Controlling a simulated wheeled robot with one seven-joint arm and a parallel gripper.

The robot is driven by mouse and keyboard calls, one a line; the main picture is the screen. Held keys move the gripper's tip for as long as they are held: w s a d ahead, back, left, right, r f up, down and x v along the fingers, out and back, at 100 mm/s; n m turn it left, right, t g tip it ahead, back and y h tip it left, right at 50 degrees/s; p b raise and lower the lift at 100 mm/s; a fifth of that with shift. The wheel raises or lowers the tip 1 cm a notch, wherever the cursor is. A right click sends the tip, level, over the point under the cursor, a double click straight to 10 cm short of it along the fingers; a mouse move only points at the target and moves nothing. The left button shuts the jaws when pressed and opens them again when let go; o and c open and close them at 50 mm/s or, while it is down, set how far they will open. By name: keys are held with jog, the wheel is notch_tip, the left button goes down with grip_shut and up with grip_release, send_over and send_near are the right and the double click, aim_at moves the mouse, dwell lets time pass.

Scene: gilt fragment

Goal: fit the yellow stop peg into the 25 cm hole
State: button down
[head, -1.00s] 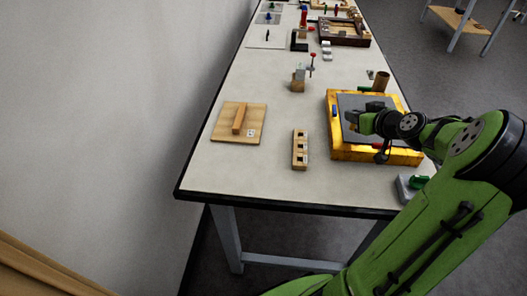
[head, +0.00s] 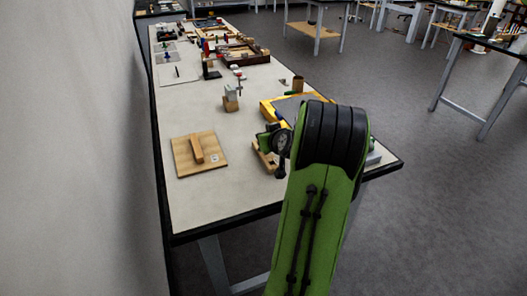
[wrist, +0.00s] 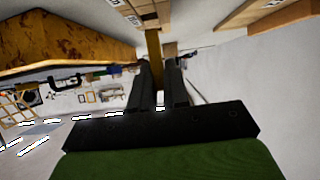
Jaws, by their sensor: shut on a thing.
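My gripper (wrist: 160,65) shows in the wrist view with its two dark fingers close together. They are shut on a narrow yellow-brown piece, the yellow stop peg (wrist: 153,45), which stands out beyond the fingertips. A pale wooden block with dark square openings (wrist: 148,12) is in line past the peg, at the top of the wrist view. In the head view, this block (head: 262,160) is mostly hidden behind my arm, and my fingertips are hidden too. I cannot read any marking for the 25 cm hole, nor tell whether the peg touches the block.
A wooden board with a raised bar (head: 199,153) lies left of my gripper. The yellow-framed tray (head: 272,116) is partly behind my arm. A small clamp on a wooden block (head: 231,100) stands farther back. Bare tabletop (head: 215,200) lies in front of the board.

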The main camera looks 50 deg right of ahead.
jog(key=shift+f+b, duration=0.35)
jog(key=shift+f, duration=1.25)
jog(key=shift+f, duration=0.15)
jog(key=c, duration=1.1)
grip_release()
